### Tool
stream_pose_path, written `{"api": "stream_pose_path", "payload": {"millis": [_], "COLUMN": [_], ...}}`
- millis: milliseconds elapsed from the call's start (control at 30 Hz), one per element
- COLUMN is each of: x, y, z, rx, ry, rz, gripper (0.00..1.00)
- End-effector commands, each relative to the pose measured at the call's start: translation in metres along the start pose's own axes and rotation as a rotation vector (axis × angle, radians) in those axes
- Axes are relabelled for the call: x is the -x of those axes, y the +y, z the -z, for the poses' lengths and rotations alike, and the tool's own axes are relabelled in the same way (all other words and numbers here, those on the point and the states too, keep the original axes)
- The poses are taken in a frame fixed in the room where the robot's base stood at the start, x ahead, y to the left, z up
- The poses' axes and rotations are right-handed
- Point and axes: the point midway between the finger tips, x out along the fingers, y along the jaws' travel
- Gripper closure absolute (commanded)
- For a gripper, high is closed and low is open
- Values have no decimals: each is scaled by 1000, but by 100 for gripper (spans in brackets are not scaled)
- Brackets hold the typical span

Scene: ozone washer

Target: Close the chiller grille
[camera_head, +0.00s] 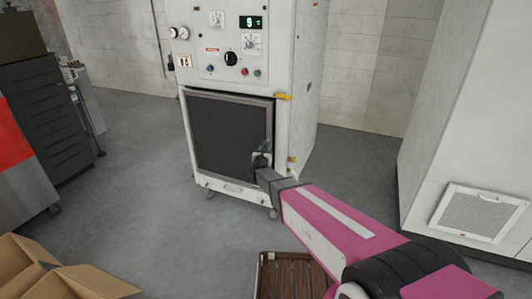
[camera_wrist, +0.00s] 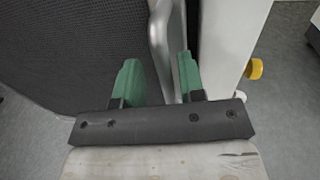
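The chiller (camera_head: 245,45) is a white cabinet with a control panel on its upper front. Its dark mesh grille (camera_head: 225,135) in a grey frame covers the lower front and looks nearly flush; I cannot tell whether a gap remains. My gripper (camera_head: 262,155) is at the grille's right edge, low down. In the wrist view, the green fingers of my gripper (camera_wrist: 158,68) stand apart, with the grey frame edge of the grille (camera_wrist: 60,50) showing between or behind them. I cannot tell whether they touch it. The white cabinet edge lies right of the fingers.
Yellow fittings (camera_head: 284,97) sit on the chiller's right front edge. A wooden crate (camera_head: 280,275) and open cardboard box (camera_head: 60,280) stand on the floor in front. Dark drawers (camera_head: 45,115) stand left, a white unit with a vent (camera_head: 478,212) right. Floor left of the chiller is clear.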

Motion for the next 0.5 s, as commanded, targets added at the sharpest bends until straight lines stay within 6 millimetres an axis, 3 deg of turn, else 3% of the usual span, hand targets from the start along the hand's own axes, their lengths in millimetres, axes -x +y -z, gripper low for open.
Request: {"api": "stream_pose_path", "payload": {"millis": [267,500], "x": [4,30], "y": [-1,-2], "z": [0,-1], "rx": [0,0], "ry": [0,0], "rz": [2,2], "gripper": [63,63]}}
